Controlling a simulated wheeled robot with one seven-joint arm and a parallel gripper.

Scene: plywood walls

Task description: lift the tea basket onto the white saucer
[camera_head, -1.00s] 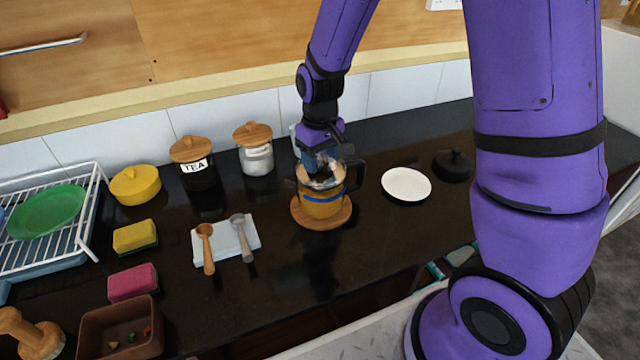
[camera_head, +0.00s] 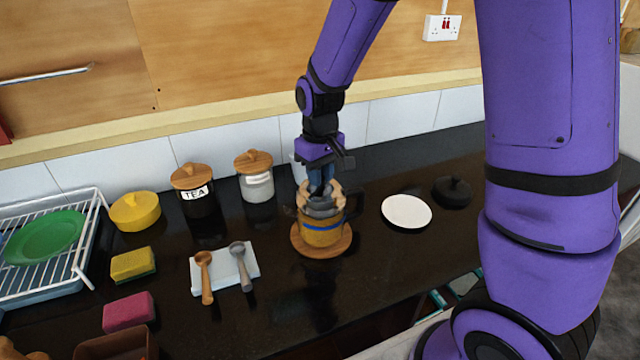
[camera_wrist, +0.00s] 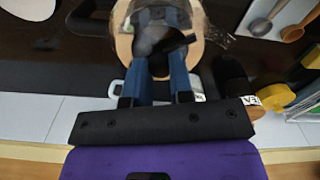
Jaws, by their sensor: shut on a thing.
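The glass teapot (camera_head: 320,235) holds amber tea, has a blue band, and stands upright on a round wooden board (camera_head: 346,244). The grey tea basket (camera_head: 322,208) shows at the teapot's mouth; how far it sits inside is hard to tell. My gripper (camera_head: 321,188) points down from above and is shut on the basket. In the wrist view, the two blue fingers of my gripper (camera_wrist: 157,60) close on the dark basket (camera_wrist: 152,38), whose lower part is hidden. The white saucer (camera_head: 406,211) is empty, right of the teapot; part shows in the wrist view (camera_wrist: 28,7).
A black lid (camera_head: 452,191) lies right of the saucer. Behind the pot stand a white-filled jar (camera_head: 257,184) and a tea jar (camera_head: 197,200). Two scoops (camera_head: 205,275) lie on a cloth left of it. The counter between pot and saucer is clear, apart from the pot's handle.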

